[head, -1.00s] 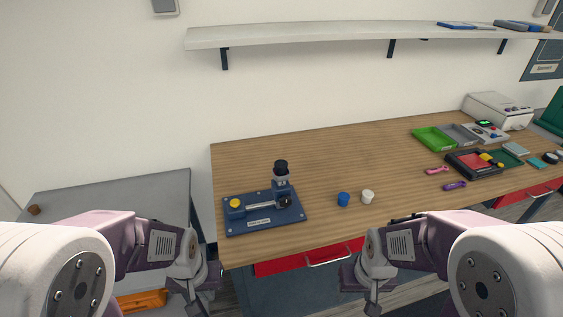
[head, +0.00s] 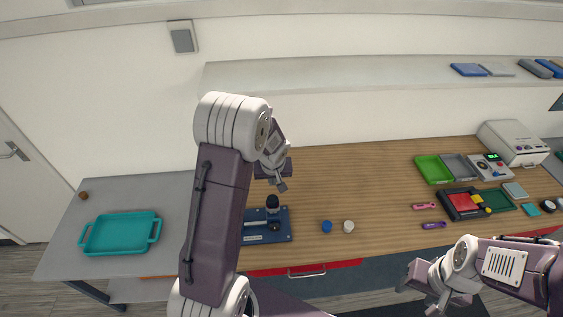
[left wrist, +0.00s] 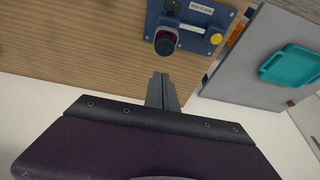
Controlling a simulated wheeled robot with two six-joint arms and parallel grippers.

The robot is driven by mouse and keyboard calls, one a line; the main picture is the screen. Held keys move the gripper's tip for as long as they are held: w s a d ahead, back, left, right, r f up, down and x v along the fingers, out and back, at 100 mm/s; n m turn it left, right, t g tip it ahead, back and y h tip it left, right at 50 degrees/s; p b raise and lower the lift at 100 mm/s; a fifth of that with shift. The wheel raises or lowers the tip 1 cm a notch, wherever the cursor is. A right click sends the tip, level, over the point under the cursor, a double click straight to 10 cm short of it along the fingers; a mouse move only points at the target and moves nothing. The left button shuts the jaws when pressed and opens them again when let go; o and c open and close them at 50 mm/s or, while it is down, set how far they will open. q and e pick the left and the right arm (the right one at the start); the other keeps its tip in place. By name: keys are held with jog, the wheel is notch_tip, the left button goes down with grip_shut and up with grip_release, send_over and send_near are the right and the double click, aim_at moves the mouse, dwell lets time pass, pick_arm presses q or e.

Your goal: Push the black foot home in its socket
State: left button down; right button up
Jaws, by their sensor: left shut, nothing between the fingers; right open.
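The black foot (head: 272,201) stands upright on top of a short post on the blue fixture plate (head: 284,229). My left gripper (head: 281,186) is shut and empty, above and slightly behind the foot in the head view. In the left wrist view its closed fingers (left wrist: 160,78) point at the foot, apart from it. My right gripper (head: 437,306) is open and empty, low in front of the bench.
A blue cap (head: 326,226) and a white cap (head: 348,226) stand right of the fixture. A teal tray (head: 121,234) lies on the grey side table (head: 60,258). Trays and tools fill the bench's right end; the wooden middle (head: 370,180) is clear.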

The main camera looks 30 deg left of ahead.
pick_arm(q)
jog(key=b, duration=0.5)
send_over(273, 197)
jog(key=s, duration=0.1)
jog(key=f, duration=0.5)
jog(key=shift+s+d+f, duration=0.15)
jog(key=shift+d+f, duration=0.2)
jog(key=shift+d, duration=0.05)
jog(key=shift+s+a+f, duration=0.1)
jog(key=shift+f, duration=0.15)
jog(key=shift+a, duration=0.1)
pick_arm(e)
jog(key=f, duration=0.5)
jog(key=shift+s+a, duration=0.15)
jog(key=shift+a, duration=0.05)
jog(key=shift+d+f, duration=0.1)
jog(key=shift+d, duration=0.1)
pick_arm(q)
jog(key=shift+f, duration=0.1)
pick_arm(e)
jog(key=shift+f, duration=0.1)
pick_arm(q)
jog(key=shift+f+b, duration=0.3)
jog(key=shift+b, duration=0.3)
pick_arm(e)
jog(key=shift+a+f, duration=0.15)
jog(key=shift+f, duration=0.15)
